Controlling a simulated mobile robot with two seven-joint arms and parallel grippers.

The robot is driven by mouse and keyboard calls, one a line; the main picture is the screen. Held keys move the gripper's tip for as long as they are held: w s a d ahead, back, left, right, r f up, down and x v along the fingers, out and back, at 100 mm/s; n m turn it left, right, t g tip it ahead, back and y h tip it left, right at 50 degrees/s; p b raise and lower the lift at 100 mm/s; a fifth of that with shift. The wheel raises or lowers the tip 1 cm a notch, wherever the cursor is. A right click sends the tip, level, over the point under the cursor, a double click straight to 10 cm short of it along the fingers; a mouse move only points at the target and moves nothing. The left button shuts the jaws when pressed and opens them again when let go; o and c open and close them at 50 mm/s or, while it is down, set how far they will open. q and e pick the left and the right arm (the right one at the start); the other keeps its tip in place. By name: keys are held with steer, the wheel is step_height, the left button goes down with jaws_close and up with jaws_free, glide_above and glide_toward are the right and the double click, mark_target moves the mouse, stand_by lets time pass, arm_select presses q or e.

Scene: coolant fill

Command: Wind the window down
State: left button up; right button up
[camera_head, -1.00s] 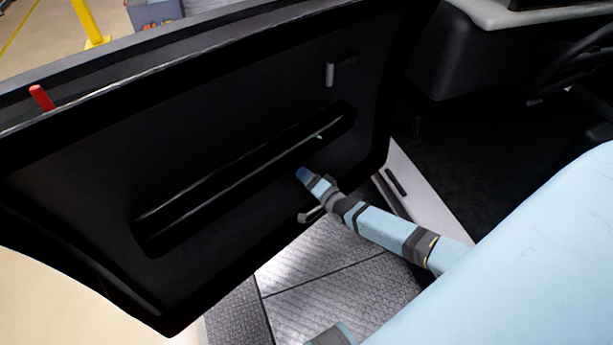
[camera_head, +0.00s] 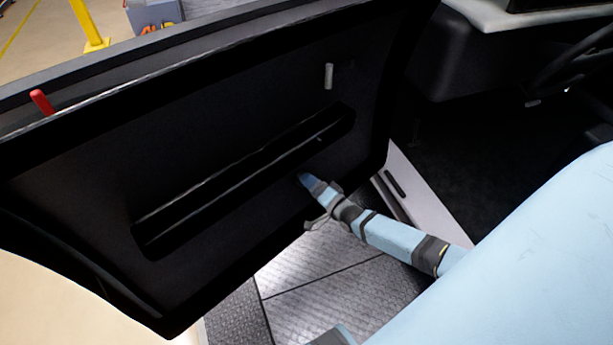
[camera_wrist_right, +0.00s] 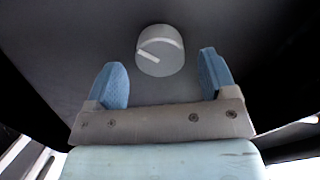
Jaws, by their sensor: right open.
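The open door (camera_head: 90,185) is a dark panel across the left and middle of the head view. A short grey upright handle (camera_head: 329,76) stands on its upper right part; I take it for the window crank's grip. My right gripper (camera_head: 305,178) is below that handle, in front of the door panel and apart from the handle. In the right wrist view the gripper (camera_wrist_right: 160,82) is open and empty. A round grey knob (camera_wrist_right: 160,50) with a pale line shows just beyond and between its fingertips. I cannot tell whether this is the same handle. My left gripper is out of view.
A long recessed slot (camera_head: 240,185) runs across the door below the handle. A red peg (camera_head: 42,102) stands on the door's top edge at the left. A ridged metal step (camera_head: 335,275) lies below. The dark cab interior (camera_head: 460,150) is at the right.

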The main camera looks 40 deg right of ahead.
steer(key=s+d+p, duration=0.1)
steer(key=s, duration=1)
steer(key=shift+d, duration=0.35)
